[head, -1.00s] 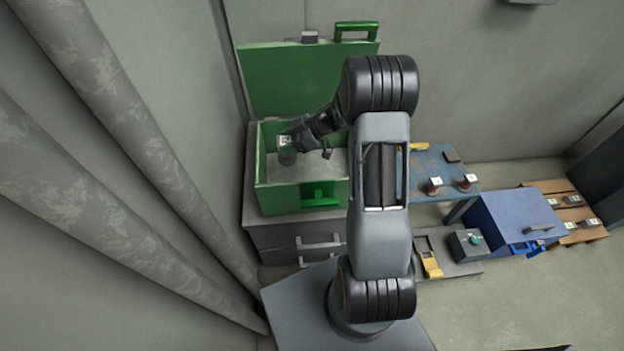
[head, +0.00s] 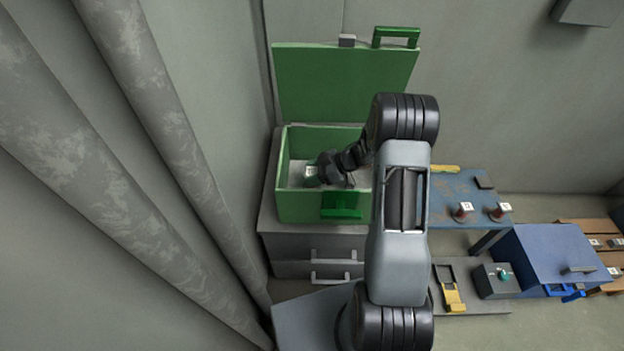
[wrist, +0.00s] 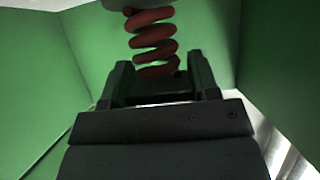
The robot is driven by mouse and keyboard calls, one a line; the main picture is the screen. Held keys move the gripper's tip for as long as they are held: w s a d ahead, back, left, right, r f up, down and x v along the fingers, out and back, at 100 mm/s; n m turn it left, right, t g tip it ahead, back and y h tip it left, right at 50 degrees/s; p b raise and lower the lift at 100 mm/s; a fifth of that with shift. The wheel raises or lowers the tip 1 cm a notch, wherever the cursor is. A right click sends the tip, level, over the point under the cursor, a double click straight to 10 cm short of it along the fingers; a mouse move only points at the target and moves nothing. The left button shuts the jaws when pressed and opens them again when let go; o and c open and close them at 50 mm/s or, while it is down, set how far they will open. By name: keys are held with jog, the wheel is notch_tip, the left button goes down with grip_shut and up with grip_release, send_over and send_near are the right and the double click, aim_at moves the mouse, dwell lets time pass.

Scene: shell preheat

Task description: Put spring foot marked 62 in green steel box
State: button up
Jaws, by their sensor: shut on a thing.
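The green steel box (head: 300,205) stands at the centre left of the head view with its lid (head: 345,85) raised. My gripper (head: 318,176) is inside the box, low between its walls. In the wrist view my gripper (wrist: 158,82) is shut on a spring foot with a red coil (wrist: 152,40), with green box walls on both sides. A pale label (head: 311,171) shows at the gripper in the head view; its number is too small to read. I cannot tell whether the foot touches the box floor.
Two more labelled spring feet (head: 463,211) (head: 500,210) stand on the blue worn table (head: 445,190) to the right. A grey drawer cabinet (head: 290,250) bears the green box.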

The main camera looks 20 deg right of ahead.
jog(key=shift+f, duration=1.05)
jog(key=o, duration=1.1)
jog(key=shift+f, duration=0.15)
jog(key=shift+d+r, duration=0.1)
jog(key=shift+r, duration=0.15)
jog(key=p+v, duration=0.2)
jog(key=v, duration=0.9)
jog(key=shift+s+d+r+p, duration=0.1)
jog(key=shift+d+r+p, duration=0.05)
jog(key=shift+d+p, duration=0.2)
jog(key=shift+r, duration=0.1)
